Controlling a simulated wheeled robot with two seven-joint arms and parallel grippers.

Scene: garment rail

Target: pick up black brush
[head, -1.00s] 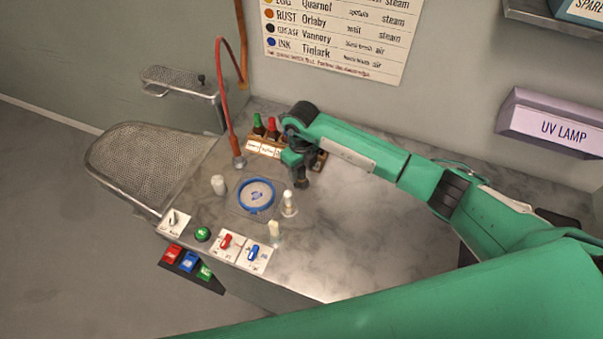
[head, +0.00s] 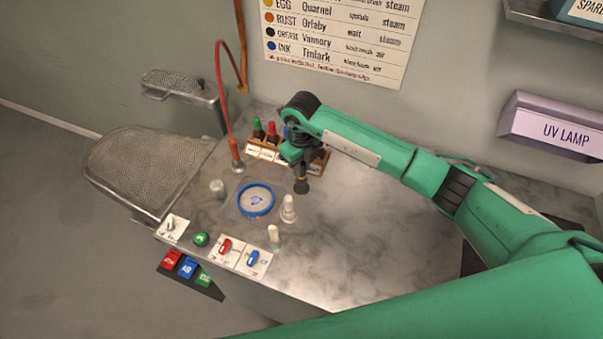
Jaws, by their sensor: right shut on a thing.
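My right gripper (head: 299,163) points down over the table, just in front of the right part of the brush rack. It is shut on the black brush (head: 302,186), a dark piece that hangs below the jaws. The jaws partly hide its upper part. The wooden rack (head: 267,155) holds a green-topped brush (head: 258,128) and a red-topped brush (head: 272,130). A blue-topped one is mostly hidden behind my wrist. My left gripper is not in view.
A blue-rimmed round dish (head: 256,199) lies left of the brush. White-topped bottles (head: 289,208) stand near it. A red hose (head: 232,110) rises at the left. Switches and buttons (head: 226,247) line the front edge. The table's right part is clear.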

